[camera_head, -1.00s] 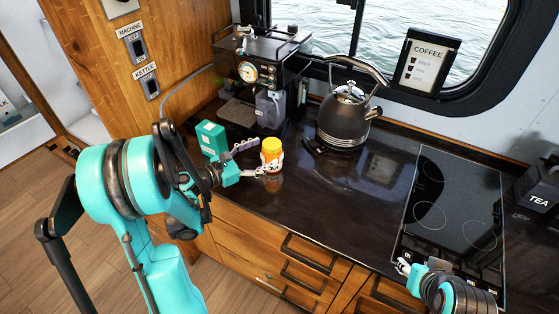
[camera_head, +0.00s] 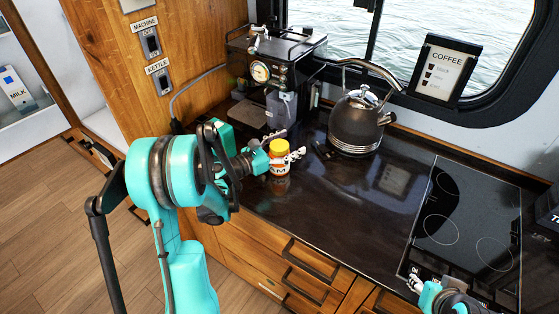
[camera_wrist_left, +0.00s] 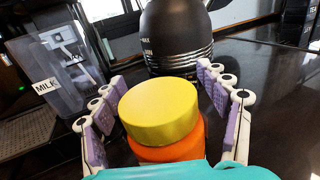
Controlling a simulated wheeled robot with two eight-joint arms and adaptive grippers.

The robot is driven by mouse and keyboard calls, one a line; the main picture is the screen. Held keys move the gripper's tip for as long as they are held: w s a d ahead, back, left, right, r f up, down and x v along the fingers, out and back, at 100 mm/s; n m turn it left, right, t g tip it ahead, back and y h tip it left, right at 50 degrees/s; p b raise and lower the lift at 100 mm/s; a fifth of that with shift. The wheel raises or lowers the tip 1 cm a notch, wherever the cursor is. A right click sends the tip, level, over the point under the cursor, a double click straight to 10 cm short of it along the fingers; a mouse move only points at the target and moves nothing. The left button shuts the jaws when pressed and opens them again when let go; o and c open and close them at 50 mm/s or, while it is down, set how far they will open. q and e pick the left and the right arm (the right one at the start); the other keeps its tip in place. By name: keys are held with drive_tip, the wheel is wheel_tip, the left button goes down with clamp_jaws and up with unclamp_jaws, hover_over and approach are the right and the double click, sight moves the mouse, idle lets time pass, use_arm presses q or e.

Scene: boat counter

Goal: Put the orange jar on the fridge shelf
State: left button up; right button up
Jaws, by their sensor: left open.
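The orange jar (camera_head: 279,163) has a yellow lid and a white label and stands upright on the dark counter. My left gripper (camera_head: 286,146) is open, with a finger on either side of the jar. In the left wrist view, the jar (camera_wrist_left: 168,118) is between the two spread fingers, with visible gaps beside its lid. My right gripper (camera_head: 415,284) is at the lower right over the counter's front edge, too small to read its opening. At the far left is a white shelf space (camera_head: 40,122) with a milk carton (camera_head: 16,89), which may be the fridge.
A coffee machine (camera_head: 283,62) and a dark kettle (camera_head: 357,125) stand behind the jar. A clear MILK container (camera_wrist_left: 58,68) shows in the left wrist view. A black cooktop (camera_head: 460,225) is at the right. The counter between jar and cooktop is clear.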

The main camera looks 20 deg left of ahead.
use_arm(q)
clamp_jaws()
idle(0.3)
drive_tip(key=shift+r, duration=0.1)
